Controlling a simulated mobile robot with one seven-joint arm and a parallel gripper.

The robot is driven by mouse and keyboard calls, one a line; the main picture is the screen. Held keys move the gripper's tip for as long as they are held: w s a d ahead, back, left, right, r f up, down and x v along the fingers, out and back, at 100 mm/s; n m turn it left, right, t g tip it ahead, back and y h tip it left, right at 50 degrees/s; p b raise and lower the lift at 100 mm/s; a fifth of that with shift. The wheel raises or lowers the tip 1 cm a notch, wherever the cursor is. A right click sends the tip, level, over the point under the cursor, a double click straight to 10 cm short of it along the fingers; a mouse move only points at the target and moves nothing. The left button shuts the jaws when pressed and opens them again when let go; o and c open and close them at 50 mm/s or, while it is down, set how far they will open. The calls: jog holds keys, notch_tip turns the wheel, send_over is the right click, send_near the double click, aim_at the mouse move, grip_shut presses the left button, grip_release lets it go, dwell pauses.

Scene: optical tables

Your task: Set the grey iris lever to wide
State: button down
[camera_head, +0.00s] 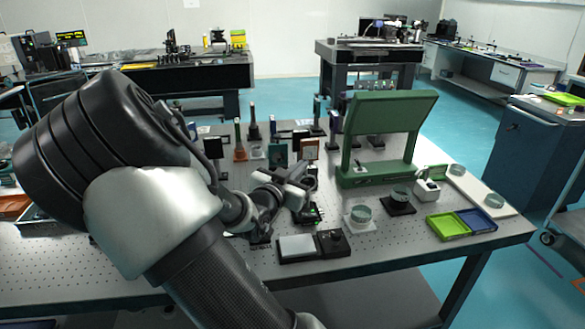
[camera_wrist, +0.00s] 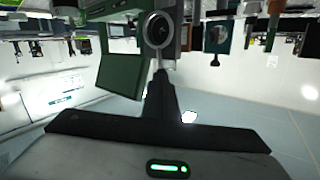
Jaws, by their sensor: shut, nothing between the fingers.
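I cannot tell whether the fingertips touch the lever. In the head view my gripper (camera_head: 297,177) is over the optical table among the mounts. The iris is hard to make out there, and the lever's setting is not readable.
A large green stand (camera_head: 388,113) rises right of my gripper. Glass dishes (camera_head: 360,213), a lime tray (camera_head: 447,226) and a blue tray (camera_head: 477,220) are at the right. Several posts and mounts crowd behind. Bare table (camera_head: 390,247) lies at the front right.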

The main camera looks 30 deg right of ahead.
jog(key=d+m+y, duration=0.1)
jog(key=d+r+m+y, duration=0.1)
jog(key=s+d+r+m+y, duration=0.1)
jog(key=d, duration=0.1)
jog(key=shift+s+m+g+y, duration=0.1)
jog(key=shift+m+g+y, duration=0.2)
jog(key=shift+m+g, duration=0.1)
dwell(0.5)
jog(key=shift+s+r+p, duration=0.1)
jog(key=shift+r+p, duration=0.05)
jog(key=shift+p, duration=0.15)
